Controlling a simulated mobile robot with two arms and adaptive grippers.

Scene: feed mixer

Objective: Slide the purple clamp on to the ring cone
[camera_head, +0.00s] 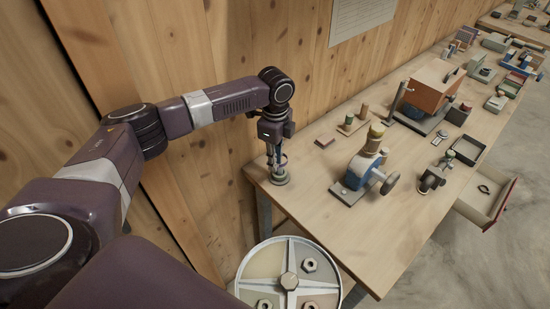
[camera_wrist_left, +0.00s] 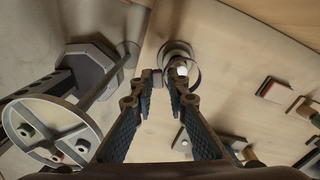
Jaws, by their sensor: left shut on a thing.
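The ring cone (camera_head: 279,179) stands upright at the near left corner of the workbench, with a round, grey-green base. My left gripper (camera_head: 273,152) points down right over it and hides part of it. The purple clamp (camera_head: 284,160) shows as a thin purple loop at the fingertips, by the top of the cone. In the left wrist view the clamp (camera_wrist_left: 196,80) is a thin dark loop beside the fingertips (camera_wrist_left: 160,80), and the cone's pale tip (camera_wrist_left: 182,70) appears inside the loop. I cannot tell how far down the clamp sits. My left gripper is shut on the clamp. My right gripper is not in view.
A blue machine (camera_head: 362,170) with a handwheel stands right of the cone. A round spoked tray (camera_head: 244,288) with nuts stands below the bench corner. A wooden wall (camera_head: 225,60) is behind my arm. An open drawer (camera_head: 487,205) juts out at right.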

